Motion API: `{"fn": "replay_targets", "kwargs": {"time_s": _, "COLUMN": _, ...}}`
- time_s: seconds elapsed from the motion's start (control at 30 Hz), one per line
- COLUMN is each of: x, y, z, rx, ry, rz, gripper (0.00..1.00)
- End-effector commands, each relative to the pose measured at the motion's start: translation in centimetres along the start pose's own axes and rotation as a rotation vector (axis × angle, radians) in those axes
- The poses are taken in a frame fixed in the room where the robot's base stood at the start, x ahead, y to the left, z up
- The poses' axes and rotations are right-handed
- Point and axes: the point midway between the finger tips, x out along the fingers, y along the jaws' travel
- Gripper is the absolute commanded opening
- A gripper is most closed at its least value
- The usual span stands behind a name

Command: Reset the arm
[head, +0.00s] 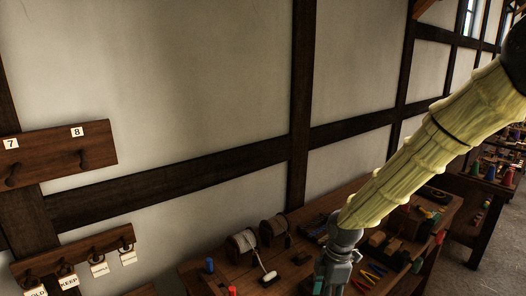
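My arm, in a pale yellow sleeve, reaches from the upper right down to the bottom middle of the head view. My gripper (334,280) is grey and hangs at the arm's lower end, in front of the workbench (223,277). The bottom edge of the picture cuts it off, so its fingertips do not show. I cannot tell whether it is open, shut or holding anything.
The workbench carries spools (243,243), a mallet-like tool (268,274), pliers (373,270) and wooden blocks. A numbered peg board (60,152) and a tagged hook rail (75,262) hang at left. Another table (482,190) stands at right, beside open floor (490,262).

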Motion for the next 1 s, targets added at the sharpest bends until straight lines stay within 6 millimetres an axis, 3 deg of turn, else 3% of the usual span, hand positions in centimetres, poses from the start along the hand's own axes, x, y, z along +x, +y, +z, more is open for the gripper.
{"fn": "replay_targets", "kwargs": {"time_s": 0.27, "x": 10.9, "y": -5.5, "z": -0.8, "rx": 0.376, "ry": 0.077, "rz": -0.041, "gripper": 0.45}}
{"fn": "replay_targets", "kwargs": {"time_s": 0.4, "x": 16.1, "y": -9.3, "z": -0.8, "rx": 0.615, "ry": 0.095, "rz": -0.054, "gripper": 0.45}}
{"fn": "replay_targets", "kwargs": {"time_s": 0.6, "x": 22.3, "y": -15.4, "z": 0.0, "rx": 0.954, "ry": 0.086, "rz": -0.055, "gripper": 0.45}}
{"fn": "replay_targets", "kwargs": {"time_s": 0.8, "x": 26.7, "y": -22.0, "z": 1.8, "rx": 1.277, "ry": 0.043, "rz": -0.022, "gripper": 0.45}}
{"fn": "replay_targets", "kwargs": {"time_s": 1.0, "x": 28.9, "y": -26.8, "z": 3.5, "rx": 1.502, "ry": 0.000, "rz": 0.035, "gripper": 0.45}}
